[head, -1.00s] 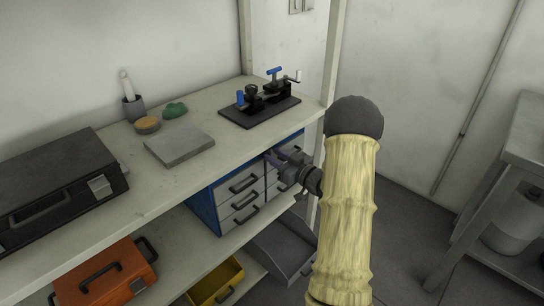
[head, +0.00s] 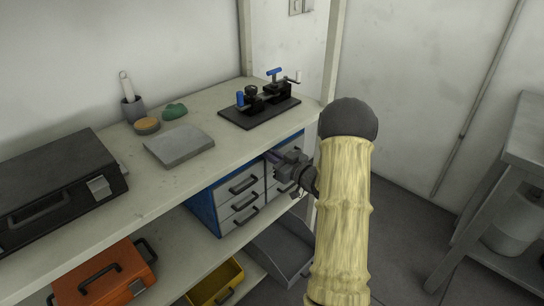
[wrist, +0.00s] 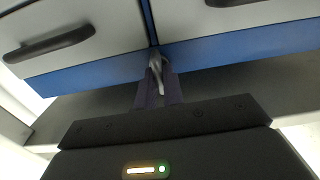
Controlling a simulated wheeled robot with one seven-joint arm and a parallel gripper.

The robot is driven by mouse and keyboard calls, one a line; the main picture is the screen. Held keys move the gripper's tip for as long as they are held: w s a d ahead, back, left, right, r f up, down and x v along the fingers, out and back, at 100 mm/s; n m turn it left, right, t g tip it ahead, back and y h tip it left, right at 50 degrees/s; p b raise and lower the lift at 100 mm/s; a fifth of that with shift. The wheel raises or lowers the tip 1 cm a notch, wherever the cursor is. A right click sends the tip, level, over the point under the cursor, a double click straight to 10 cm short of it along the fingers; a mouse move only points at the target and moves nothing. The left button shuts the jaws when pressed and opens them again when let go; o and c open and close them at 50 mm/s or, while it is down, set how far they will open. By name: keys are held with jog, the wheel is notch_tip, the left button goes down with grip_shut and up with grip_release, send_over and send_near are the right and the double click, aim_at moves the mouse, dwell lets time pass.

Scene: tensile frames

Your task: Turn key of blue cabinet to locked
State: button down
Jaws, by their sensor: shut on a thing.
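The blue cabinet (head: 203,208) with grey drawers stands under the bench top, and my gripper (head: 272,157) is at its front, near the top edge. In the wrist view the cabinet's blue frame (wrist: 90,75) and two drawer fronts with dark handles fill the top. A small grey metal key (wrist: 156,63) shows at the frame below the gap between the drawers. My gripper (wrist: 158,82) is shut on the key, with a finger on each side. The keyhole and the key's inner end are hidden. In the head view the key is hidden by my gripper.
The bench top (head: 110,195) lies above the cabinet, carrying a black vise-like fixture (head: 260,108), a grey plate (head: 178,146) and a black case (head: 60,190). An orange case (head: 105,280) and a yellow bin (head: 215,283) are on the lower shelf.

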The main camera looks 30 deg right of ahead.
jog(key=shift+f+n+b, duration=0.1)
jog(key=shift+n+b, duration=0.2)
jog(key=shift+s+a+f+n+b, duration=0.1)
jog(key=shift+f+n+b, duration=0.05)
jog(key=shift+n+b, duration=4.35)
jog(key=shift+a+f+n+b, duration=0.1)
jog(key=shift+f+n+b, duration=0.05)
jog(key=shift+n+b, duration=4.3)
jog(key=shift+m+b, duration=0.25)
jog(key=shift+b, duration=0.1)
jog(key=c, duration=1.5)
grip_release()
jog(key=shift+r, duration=0.1)
